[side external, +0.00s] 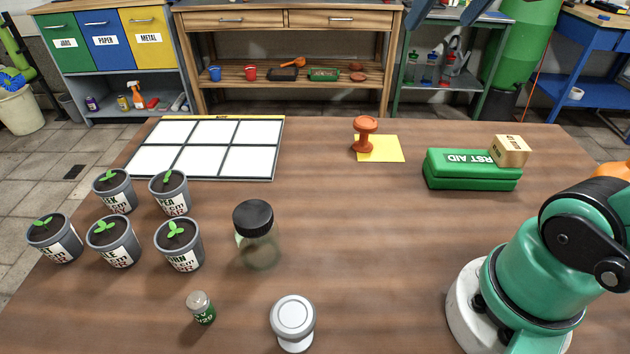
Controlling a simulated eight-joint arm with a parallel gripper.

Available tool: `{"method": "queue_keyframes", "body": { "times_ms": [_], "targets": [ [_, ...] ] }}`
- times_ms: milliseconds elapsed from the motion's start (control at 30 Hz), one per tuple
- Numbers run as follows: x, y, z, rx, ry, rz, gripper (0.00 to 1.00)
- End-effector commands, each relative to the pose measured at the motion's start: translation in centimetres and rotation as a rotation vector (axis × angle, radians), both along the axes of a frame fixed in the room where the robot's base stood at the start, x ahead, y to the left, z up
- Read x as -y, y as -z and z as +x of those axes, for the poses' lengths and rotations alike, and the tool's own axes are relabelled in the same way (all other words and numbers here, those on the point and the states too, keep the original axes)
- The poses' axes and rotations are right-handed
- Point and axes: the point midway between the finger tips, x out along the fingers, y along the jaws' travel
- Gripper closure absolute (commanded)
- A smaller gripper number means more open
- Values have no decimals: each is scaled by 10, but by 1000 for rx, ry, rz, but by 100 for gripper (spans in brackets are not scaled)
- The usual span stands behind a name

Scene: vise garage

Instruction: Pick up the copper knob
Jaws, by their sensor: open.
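The copper knob (366,135) is a reddish-orange piece with a round flat top, a narrow neck and a wider foot. It stands upright at the left edge of a yellow square sheet (385,150), towards the back of the brown wooden table (340,215). Nothing touches its top or sides. My gripper is not in view. Only the lower part of my green arm shows at the right, and it runs out of the picture.
A grey-white knob (293,318), a small labelled jar (201,308) and a black-lidded jar (256,236) stand in front. Several potted seedlings (112,242) and a white grid board (205,148) are left. A green first-aid box (470,170) and small carton (510,150) are right. The table's middle is clear.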

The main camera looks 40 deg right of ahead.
Motion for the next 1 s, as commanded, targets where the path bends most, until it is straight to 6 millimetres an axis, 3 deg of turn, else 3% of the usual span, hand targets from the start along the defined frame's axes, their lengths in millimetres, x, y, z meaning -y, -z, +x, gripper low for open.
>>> {"method": "queue_keyframes", "body": {
  "times_ms": [200,433,600,1000],
  "targets": [
    [-38,72,35,35,-183,-10,0],
    [-79,139,37,70,-341,-14,0],
    [-89,155,34,78,-377,-15,0],
    [-88,154,34,76,-377,-14,0]
  ]
}}
